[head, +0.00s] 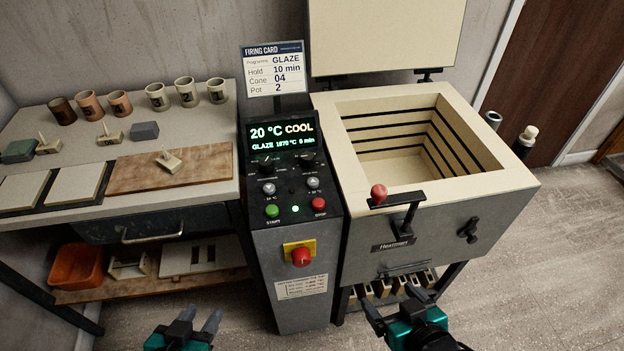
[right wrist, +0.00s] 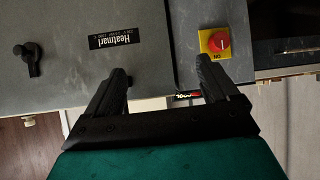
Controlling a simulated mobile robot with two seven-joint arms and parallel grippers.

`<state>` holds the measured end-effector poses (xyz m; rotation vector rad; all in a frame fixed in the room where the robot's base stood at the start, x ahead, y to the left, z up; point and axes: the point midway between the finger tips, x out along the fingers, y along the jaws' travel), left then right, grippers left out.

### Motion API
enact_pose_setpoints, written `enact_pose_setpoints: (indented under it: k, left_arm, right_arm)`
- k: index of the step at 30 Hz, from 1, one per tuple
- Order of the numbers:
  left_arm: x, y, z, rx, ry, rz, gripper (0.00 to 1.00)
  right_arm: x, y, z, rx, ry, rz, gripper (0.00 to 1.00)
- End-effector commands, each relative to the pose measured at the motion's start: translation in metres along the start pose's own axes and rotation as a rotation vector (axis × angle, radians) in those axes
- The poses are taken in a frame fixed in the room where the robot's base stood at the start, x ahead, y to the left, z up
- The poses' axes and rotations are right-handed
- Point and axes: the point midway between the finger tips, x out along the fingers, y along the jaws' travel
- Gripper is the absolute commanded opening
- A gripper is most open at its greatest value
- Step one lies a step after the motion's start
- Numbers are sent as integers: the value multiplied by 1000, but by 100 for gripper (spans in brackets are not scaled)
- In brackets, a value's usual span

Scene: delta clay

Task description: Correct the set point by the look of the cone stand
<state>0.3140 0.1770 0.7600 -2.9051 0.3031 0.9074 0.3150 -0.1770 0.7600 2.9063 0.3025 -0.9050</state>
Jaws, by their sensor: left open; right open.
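The control panel display (head: 282,135) reads 20 °C COOL, with GLAZE, about 1070 °C and 0 min below. Under it are two dark knobs, a left grey button (head: 269,188) and a right grey button (head: 313,183), with small °C labels. A cone stand (head: 170,162) with a leaning pale cone sits on the brown board; two more stands (head: 108,138) (head: 48,147) are further left. The firing card (head: 275,70) reads GLAZE, Hold 10 min, Cone 04, Pot 2. My left gripper (head: 201,316) and right gripper (head: 392,300) are open and empty, low in front of the panel and kiln.
Several cups (head: 158,97) line the bench back.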

Motion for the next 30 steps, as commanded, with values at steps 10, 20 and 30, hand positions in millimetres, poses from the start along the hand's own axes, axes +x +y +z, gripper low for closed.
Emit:
enact_pose_setpoints:
  k: [10,20,30]
  left_arm:
    - [0,0,0,0,0,0,43]
    - [0,0,-1,0,1,0,43]
    - [1,-1,-3,1,6,-1,43]
  right_arm:
    - [0,0,0,0,0,0,53]
    - [0,0,0,0,0,0,22]
    - [0,0,0,0,0,0,0]
